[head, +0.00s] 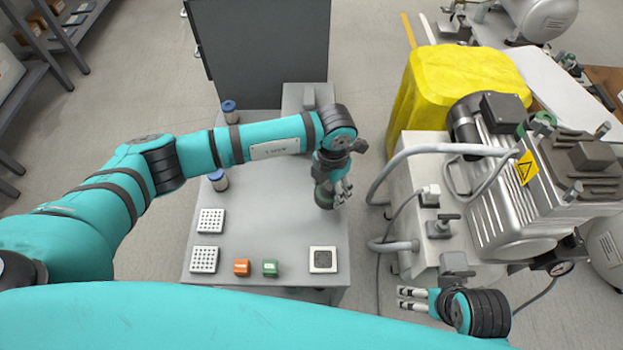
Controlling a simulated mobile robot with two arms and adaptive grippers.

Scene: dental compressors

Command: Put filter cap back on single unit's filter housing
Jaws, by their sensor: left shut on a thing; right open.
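The single compressor unit (500,195) stands right of the bench, with ribbed silver body and grey hoses. A dark round part with a green ring (540,122) sits on its top; I cannot tell whether this is the filter housing. My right gripper (404,298) is open and empty, low in front of the compressor.
A yellow-covered object (460,75) stands behind the compressor.

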